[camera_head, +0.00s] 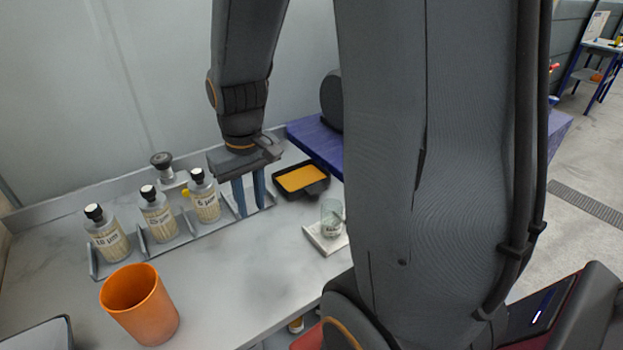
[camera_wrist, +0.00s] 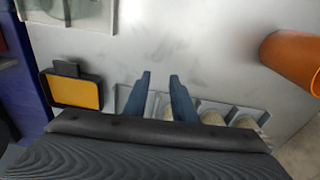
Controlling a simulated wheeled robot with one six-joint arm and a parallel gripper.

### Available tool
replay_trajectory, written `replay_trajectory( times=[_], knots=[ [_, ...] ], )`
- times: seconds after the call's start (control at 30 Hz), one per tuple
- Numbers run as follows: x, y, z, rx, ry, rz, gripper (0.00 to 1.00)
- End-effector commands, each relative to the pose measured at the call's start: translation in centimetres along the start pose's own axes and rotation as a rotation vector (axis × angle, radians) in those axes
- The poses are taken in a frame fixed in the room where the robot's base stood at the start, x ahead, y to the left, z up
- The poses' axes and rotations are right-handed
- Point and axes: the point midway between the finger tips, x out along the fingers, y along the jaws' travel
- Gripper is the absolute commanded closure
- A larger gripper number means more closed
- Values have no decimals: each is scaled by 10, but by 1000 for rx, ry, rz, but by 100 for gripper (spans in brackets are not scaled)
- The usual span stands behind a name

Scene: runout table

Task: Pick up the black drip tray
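The black drip tray (camera_head: 318,188) lies flat on the light worktop, towards the back right, with an orange-yellow inside and a short black tab on its front side. In the wrist view the tray (camera_wrist: 48,92) is at the left, with its tab (camera_wrist: 66,68) pointing up the picture. My gripper (camera_head: 249,207) is to the left of the tray in the head view, above the right end of the bottle rack. Its two blue fingers (camera_wrist: 160,76) are apart with nothing between them. The tray is outside the fingers and not touched.
Three labelled bottles (camera_head: 158,216) stand in a grey rack (camera_head: 178,241) left of my gripper. An orange cup (camera_head: 150,318) stands at the front left. A glass beaker (camera_head: 331,215) sits on a white square plate (camera_head: 318,238) in front of the tray. A blue block (camera_head: 310,139) lies behind it.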

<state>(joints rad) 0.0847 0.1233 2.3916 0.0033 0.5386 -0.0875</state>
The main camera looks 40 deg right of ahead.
Motion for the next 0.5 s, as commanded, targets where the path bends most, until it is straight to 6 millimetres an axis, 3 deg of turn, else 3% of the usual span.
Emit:
replay_trajectory(
  times=[0.03,0.1,0.3,0.4,0.5],
  knots=[
    [8,21,-23,17,-11,3,76],
    [13,51,-49,33,-31,5,76],
    [22,127,-95,60,-74,1,76],
    [24,146,-103,64,-85,-2,76],
    [30,152,-106,62,-91,-4,76]
  ],
)
